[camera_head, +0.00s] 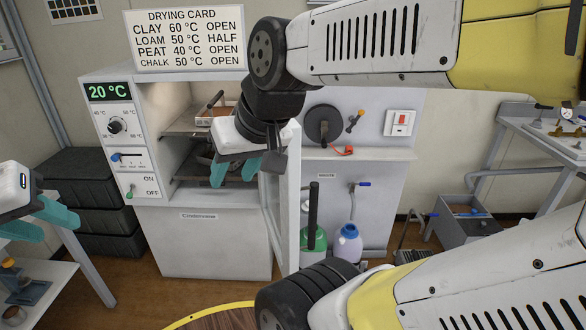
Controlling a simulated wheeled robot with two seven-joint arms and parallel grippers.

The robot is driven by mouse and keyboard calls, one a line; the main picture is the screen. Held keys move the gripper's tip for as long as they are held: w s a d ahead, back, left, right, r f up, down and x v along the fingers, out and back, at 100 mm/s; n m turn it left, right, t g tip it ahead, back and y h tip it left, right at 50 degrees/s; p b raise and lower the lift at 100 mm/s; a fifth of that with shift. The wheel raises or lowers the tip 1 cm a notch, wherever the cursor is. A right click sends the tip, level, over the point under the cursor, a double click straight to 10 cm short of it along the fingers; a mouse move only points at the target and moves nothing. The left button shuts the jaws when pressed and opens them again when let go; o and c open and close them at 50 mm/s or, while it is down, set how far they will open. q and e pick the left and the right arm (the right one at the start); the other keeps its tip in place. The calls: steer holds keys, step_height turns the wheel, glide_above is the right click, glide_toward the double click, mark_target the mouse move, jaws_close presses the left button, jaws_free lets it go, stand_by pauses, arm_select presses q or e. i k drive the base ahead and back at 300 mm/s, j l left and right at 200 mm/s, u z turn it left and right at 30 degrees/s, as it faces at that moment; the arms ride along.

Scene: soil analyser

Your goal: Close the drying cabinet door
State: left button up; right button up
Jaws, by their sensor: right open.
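The drying cabinet (132,174) is white, with a 20 °C display and a knob on its left panel. Its glass door (292,200) stands open, swung out toward me at the right side of the opening. My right gripper (235,175) is open, with teal fingers pointing down in front of the opening, left of the door. The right wrist hides the door's top; I cannot tell whether it touches the door. Inside, a tray with a handle (203,120) sits on a shelf, partly hidden. My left gripper (42,226) is open and empty at the far left.
A drying card (188,40) stands on top of the cabinet. Dark crates (75,180) are stacked at left. A round wooden top (215,321) lies at the bottom edge.

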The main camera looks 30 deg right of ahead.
mark_target(282, 221)
steer(key=l, duration=0.85)
steer(key=k+l, duration=0.1)
steer(key=l, duration=0.8)
steer(key=j+z, duration=0.2)
steer(key=z, duration=0.3)
steer(key=k+j+z, duration=0.1)
steer(key=z, duration=0.35)
steer(key=k+j+z, duration=0.15)
steer(key=z, duration=0.35)
